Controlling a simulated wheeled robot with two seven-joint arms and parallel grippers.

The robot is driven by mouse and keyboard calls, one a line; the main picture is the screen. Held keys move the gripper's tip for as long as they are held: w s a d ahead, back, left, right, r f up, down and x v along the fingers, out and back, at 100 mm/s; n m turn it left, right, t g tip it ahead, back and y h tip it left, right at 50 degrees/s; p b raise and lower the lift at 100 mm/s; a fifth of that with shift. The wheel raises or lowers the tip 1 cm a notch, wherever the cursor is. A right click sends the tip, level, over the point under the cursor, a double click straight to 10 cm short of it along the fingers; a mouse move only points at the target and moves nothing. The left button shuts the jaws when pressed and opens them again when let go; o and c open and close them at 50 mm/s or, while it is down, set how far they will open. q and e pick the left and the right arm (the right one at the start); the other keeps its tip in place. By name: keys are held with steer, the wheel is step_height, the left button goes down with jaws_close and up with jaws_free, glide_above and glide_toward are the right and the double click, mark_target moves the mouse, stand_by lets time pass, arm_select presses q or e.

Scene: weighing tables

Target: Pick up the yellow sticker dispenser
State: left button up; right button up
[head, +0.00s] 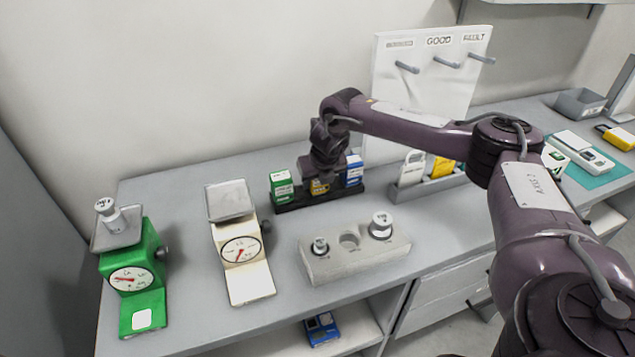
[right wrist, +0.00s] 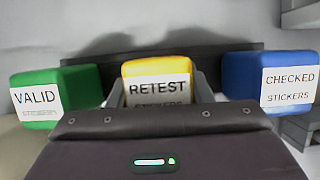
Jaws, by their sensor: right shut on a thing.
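The yellow sticker dispenser (right wrist: 158,70), with a white label reading "RETEST STICKERS", sits in the middle of the right wrist view between my gripper's fingers. In the head view only a small part of the yellow dispenser (head: 319,187) shows below my right gripper (head: 321,180). My right gripper (right wrist: 160,95) is shut on it from above. The dispenser is still in line with its neighbours at the dark rack (head: 318,202); whether it touches the rack is hidden. My left gripper is not in view.
A green dispenser (head: 282,185) stands left of the yellow one and a blue dispenser (head: 354,171) right of it, both close. In front is a grey weight block (head: 345,262). A white scale (head: 240,250) and green scale (head: 133,280) stand to the left.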

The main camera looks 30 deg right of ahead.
steer(key=shift+r, duration=0.15)
step_height(320, 180, up, 12)
steer(key=shift+w+f+b, duration=0.1)
steer(key=shift+f+b, duration=0.05)
steer(key=shift+b, duration=1)
step_height(320, 180, up, 8)
steer(key=p, duration=0.4)
